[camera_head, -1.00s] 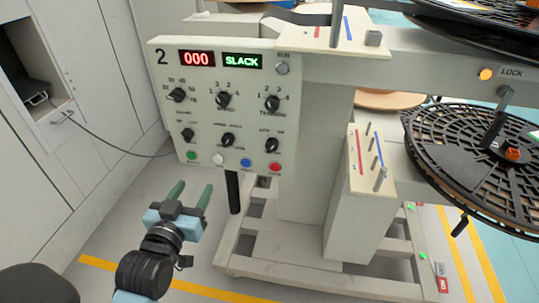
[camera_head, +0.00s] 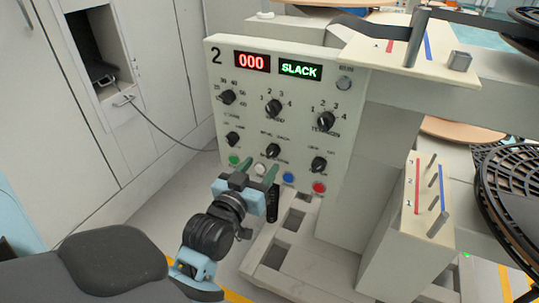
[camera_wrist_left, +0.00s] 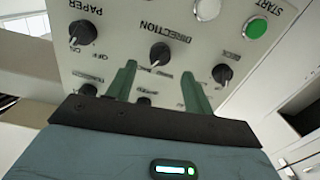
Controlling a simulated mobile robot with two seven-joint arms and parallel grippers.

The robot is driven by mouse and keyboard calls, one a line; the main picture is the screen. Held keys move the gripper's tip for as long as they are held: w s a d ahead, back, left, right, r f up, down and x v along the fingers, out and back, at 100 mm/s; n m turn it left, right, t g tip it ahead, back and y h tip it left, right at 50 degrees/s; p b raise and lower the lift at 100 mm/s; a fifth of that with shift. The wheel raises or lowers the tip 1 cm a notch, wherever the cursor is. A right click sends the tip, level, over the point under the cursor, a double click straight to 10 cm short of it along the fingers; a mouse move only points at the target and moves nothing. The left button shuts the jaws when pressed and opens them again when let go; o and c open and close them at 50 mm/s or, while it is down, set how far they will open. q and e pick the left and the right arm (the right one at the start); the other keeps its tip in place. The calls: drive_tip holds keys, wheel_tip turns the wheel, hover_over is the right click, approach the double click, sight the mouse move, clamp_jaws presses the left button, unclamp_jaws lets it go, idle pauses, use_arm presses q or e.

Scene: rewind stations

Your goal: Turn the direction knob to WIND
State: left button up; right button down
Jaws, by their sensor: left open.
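The direction knob (camera_head: 273,151) is a black pointer knob, in the middle of the lower knob row on the cream control panel (camera_head: 210,90). In the left wrist view the same knob (camera_wrist_left: 160,53) shows upside down beside the printed word DIRECTION. Small labels by it are too blurred to read, and I cannot tell its setting. My left gripper (camera_head: 256,168) is open and empty, its two green fingers pointing at the panel just below this knob. In the left wrist view the fingers (camera_wrist_left: 157,82) stand apart, with the knob between and beyond their tips. My right gripper is out of view.
Other knobs surround it, including the paper knob (camera_wrist_left: 84,34). Green (camera_head: 234,160), white (camera_head: 260,169), blue (camera_head: 289,178) and red (camera_head: 319,187) buttons line the panel's lower edge, close to my fingers. Displays read 000 (camera_head: 252,62) and SLACK (camera_head: 300,70). A pegged block (camera_head: 405,245) stands right.

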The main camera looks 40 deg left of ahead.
sight(270, 155)
use_arm(q)
drive_tip(key=x, duration=0.4)
drive_tip(key=shift+d, duration=0.1)
drive_tip(key=shift+x, duration=0.8)
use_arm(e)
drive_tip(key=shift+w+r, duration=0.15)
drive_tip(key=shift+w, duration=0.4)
use_arm(q)
drive_tip(key=c, duration=1)
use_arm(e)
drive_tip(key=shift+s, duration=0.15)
